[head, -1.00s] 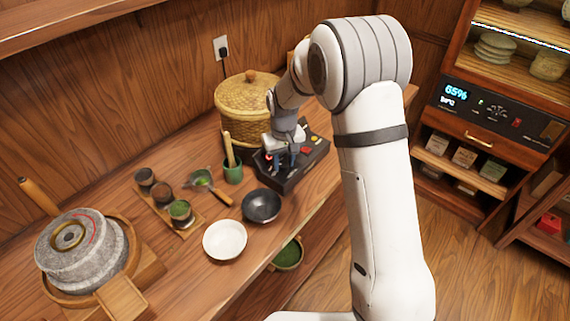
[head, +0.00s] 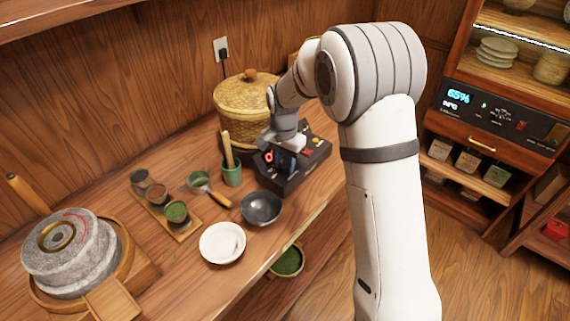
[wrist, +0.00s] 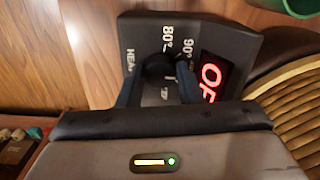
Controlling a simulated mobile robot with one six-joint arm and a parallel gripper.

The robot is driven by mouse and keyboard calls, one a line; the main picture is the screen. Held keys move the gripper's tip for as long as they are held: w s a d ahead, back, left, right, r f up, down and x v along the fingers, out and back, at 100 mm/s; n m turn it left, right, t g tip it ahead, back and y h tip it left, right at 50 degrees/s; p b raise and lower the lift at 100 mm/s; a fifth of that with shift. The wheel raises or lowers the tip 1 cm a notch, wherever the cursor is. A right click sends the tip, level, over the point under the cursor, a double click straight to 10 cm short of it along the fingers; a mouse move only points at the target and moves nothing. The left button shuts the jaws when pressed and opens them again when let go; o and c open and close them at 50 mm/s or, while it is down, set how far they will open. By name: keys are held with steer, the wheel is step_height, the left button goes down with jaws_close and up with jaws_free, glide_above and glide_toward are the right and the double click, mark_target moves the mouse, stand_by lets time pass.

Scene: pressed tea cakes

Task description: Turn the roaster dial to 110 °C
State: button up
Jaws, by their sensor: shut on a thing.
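The roaster's black control box (head: 311,158) stands on the wooden counter, beside a lidded wicker basket. In the wrist view its panel (wrist: 222,38) carries the labels "80°", "90°" and "HEAT", and a red lit display (wrist: 212,76) that reads "OF", partly hidden. The dark round dial (wrist: 160,66) sits between the fingers of my gripper (wrist: 158,82), one on each side. My gripper is shut on the dial. Its pointer mark is not clear to me.
The wicker basket (head: 246,100) is close behind my gripper. A green cup with a whisk (head: 232,172), a black bowl (head: 261,207) and a white bowl (head: 222,243) stand left of the box. A stone mill (head: 68,250) is at far left.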

mark_target(284, 165)
steer(key=m, duration=0.3)
steer(key=shift+m+b, duration=0.3)
steer(key=shift+b, duration=0.05)
steer(key=shift+m, duration=1.8)
steer(key=shift+d, duration=0.1)
steer(key=o, duration=1)
step_height(284, 165, up, 7)
steer(key=shift+r+b, duration=0.1)
steer(key=shift+b, duration=0.4)
steer(key=shift+r, duration=0.25)
